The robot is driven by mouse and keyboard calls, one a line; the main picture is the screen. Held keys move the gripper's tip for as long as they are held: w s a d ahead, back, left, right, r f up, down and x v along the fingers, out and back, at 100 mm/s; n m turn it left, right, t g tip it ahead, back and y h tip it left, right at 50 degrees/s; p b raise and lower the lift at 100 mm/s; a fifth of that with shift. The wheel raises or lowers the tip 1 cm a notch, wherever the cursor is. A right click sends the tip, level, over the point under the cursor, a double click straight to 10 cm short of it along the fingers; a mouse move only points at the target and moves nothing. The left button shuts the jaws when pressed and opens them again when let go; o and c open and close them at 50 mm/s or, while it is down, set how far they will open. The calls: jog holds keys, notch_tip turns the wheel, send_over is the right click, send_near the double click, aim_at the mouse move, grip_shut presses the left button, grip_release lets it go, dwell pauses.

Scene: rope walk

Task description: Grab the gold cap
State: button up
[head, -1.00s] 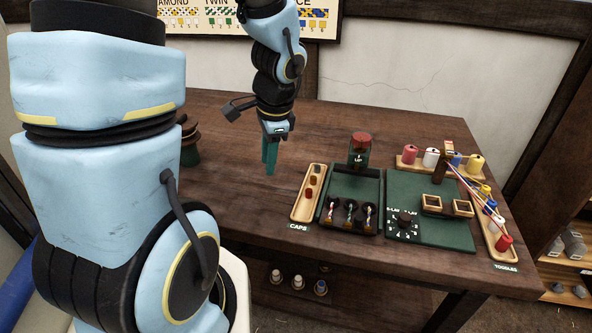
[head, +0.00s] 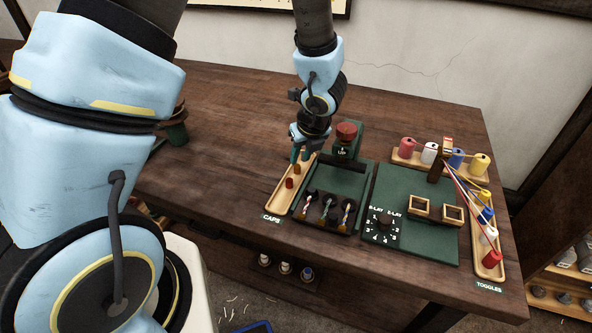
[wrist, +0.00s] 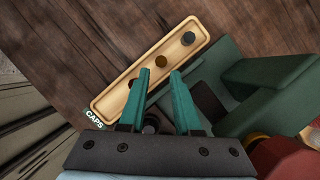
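The gold cap (wrist: 162,61) sits in the wooden caps tray (wrist: 108,104) between a dark grey cap (wrist: 188,38) and a red-brown cap (wrist: 133,83). In the head view the gold cap (head: 297,169) shows just below my fingers. My gripper (wrist: 160,71) is open with nothing between its teal fingers. In the wrist view the gold cap lies just past the gap between the fingertips. In the head view my gripper (head: 300,157) hangs over the far part of the tray, and the dark grey cap is hidden there.
Right of that are a green mat (head: 398,185), wooden frames, spools and a toggles tray (head: 488,268).

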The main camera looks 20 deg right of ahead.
aim_at(297, 166)
jog(key=shift+x, duration=2.75)
jog(key=shift+w+d+r, duration=0.1)
grip_shut()
